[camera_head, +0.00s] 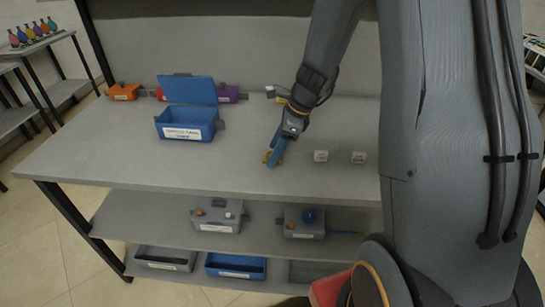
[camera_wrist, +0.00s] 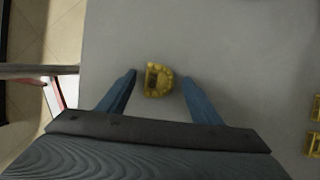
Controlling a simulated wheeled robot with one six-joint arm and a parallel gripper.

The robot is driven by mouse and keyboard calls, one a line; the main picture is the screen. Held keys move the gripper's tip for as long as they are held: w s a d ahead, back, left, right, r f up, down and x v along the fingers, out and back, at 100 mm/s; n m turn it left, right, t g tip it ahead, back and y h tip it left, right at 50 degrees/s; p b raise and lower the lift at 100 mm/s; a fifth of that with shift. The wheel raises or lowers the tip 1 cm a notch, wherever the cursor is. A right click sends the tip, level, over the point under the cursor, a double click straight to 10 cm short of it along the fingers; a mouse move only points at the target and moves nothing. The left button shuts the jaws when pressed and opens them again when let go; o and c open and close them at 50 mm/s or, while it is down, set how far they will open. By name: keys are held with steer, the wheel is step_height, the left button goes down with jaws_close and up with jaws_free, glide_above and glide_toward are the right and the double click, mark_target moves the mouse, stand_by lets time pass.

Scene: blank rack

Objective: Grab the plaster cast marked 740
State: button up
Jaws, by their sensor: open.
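A small yellow D-shaped piece (camera_wrist: 166,73) lies on the grey table between the fingertips of my gripper (camera_wrist: 159,80), with a gap on each side. Its face has a dark recess, and I cannot read a number on it. In the head view it shows as a yellow bit (camera_head: 266,157) beside my gripper (camera_head: 273,158), partly hidden by the fingers. My gripper is open and points down, low over the table.
A blue open-lidded box (camera_head: 186,131) with a label stands left on the table. An orange box (camera_head: 124,92) and a purple box (camera_head: 228,94) are behind. More yellow pieces (camera_wrist: 315,140) show at the wrist view's right edge. Lower shelves hold grey switch boxes (camera_head: 217,216) and bins.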

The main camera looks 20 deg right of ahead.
steer(key=c, duration=1.2)
